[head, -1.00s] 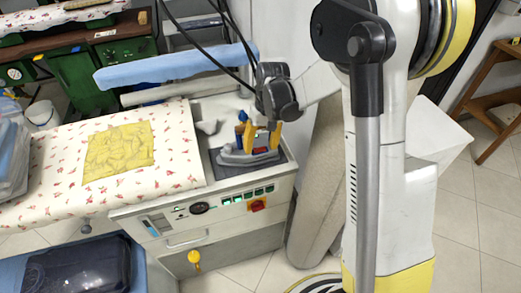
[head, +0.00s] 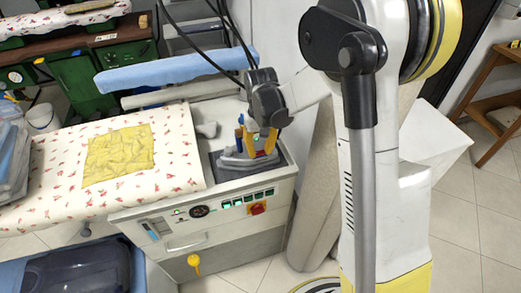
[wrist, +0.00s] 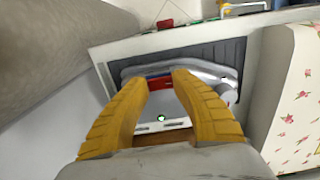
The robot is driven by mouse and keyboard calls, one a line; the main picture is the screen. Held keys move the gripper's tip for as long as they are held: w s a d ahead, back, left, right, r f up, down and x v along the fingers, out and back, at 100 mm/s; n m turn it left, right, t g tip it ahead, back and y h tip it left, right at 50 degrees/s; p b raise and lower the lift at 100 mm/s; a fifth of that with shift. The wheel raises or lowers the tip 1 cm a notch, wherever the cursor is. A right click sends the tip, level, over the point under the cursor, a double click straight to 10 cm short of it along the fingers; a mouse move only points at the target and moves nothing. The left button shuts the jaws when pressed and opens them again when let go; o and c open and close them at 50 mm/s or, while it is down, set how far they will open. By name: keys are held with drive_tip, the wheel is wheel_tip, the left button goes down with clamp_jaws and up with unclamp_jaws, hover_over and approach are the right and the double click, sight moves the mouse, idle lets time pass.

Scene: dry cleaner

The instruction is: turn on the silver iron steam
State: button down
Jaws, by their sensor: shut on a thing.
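The silver iron (head: 236,163) rests on the dark mat (head: 289,165) at the right end of the ironing station. In the wrist view the silver iron (wrist: 213,70) lies between and beyond my fingers, with red and blue parts on it. My gripper (head: 262,151) has yellow fingers and reaches down onto the iron from above. In the wrist view my gripper (wrist: 166,76) has its fingertips close together on the iron's upper part, which they partly hide. A small green light (wrist: 161,118) shows between the fingers.
A yellow cloth (head: 119,155) lies on the flowered ironing board (head: 55,170) to the left. The station's front panel (head: 175,212) carries green-lit buttons and a red switch (head: 257,208). Black cables hang behind my gripper. A grey roll (head: 313,205) stands right of the station.

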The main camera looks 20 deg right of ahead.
sight(260, 153)
drive_tip(key=shift+f, duration=0.1)
drive_tip(key=c, duration=0.9)
unclamp_jaws()
drive_tip(key=shift+c, duration=0.2)
wheel_tip(260, 153, up, 12)
